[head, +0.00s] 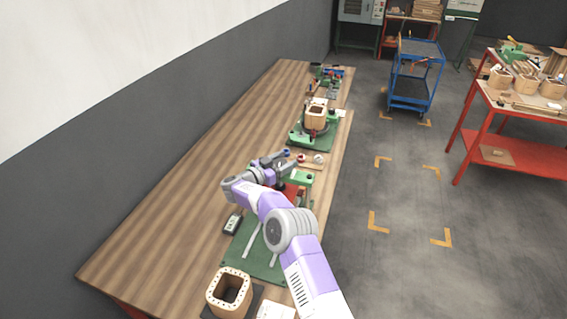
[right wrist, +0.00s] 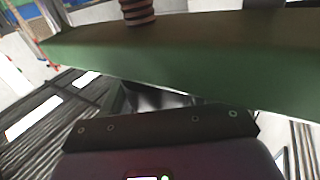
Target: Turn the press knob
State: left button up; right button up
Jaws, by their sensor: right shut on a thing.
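The press (head: 299,177) has a green frame and a red part, and stands near the right edge of the wooden table. My right gripper (head: 280,164) is at the top of the press, with my purple and grey arm reaching over from the lower right. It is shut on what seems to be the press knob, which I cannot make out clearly. In the right wrist view the press's green beam (right wrist: 190,55) fills the top and hides the fingertips. A dark ribbed screw or spring (right wrist: 137,10) shows above the beam. My left gripper is not in view.
A green mat (head: 240,257) lies below the press, partly under my arm. Another green fixture (head: 315,134) stands farther back. The table's left side (head: 170,220) is clear.

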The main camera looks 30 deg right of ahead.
jog(key=shift+s+d+r+m+g, duration=0.1)
jog(key=shift+m+g, duration=0.5)
jog(key=shift+g, duration=0.4)
jog(key=o, duration=1)
jog(key=shift+c, duration=0.2)
jog(key=a, duration=0.7)
jog(key=shift+s+a, duration=0.3)
